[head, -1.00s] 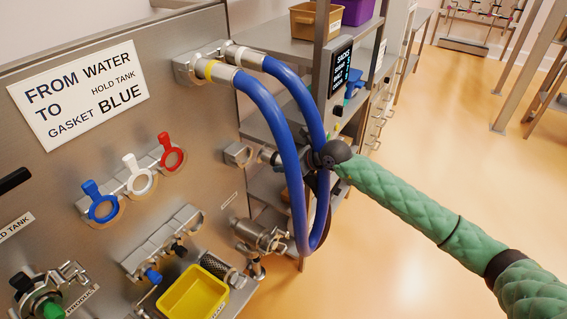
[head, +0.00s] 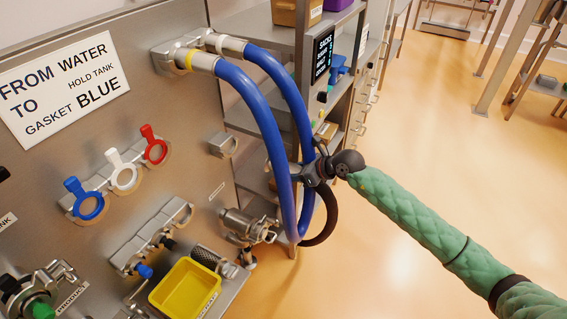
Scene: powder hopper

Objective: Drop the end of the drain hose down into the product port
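The drain hose (head: 328,222) is dark and curves down from my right gripper (head: 314,174), passing behind the blue hose toward the metal fitting (head: 247,226) low on the panel. My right gripper is at the hose's upper end and looks shut on it; the fingers are small and partly hidden by the blue hose. The product port (head: 28,290) is at the lower left, a clamped metal fitting with a green part (head: 40,311) and a "PRODUCT" label (head: 72,297). It is cut off by the picture's lower edge. My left gripper is not in view.
A blue hose (head: 250,95) loops down from two upper ports, close to my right gripper. An empty metal bracket (head: 222,145) is on the panel. A yellow bin (head: 186,288) and coloured clamps (head: 122,172) lie between gripper and port.

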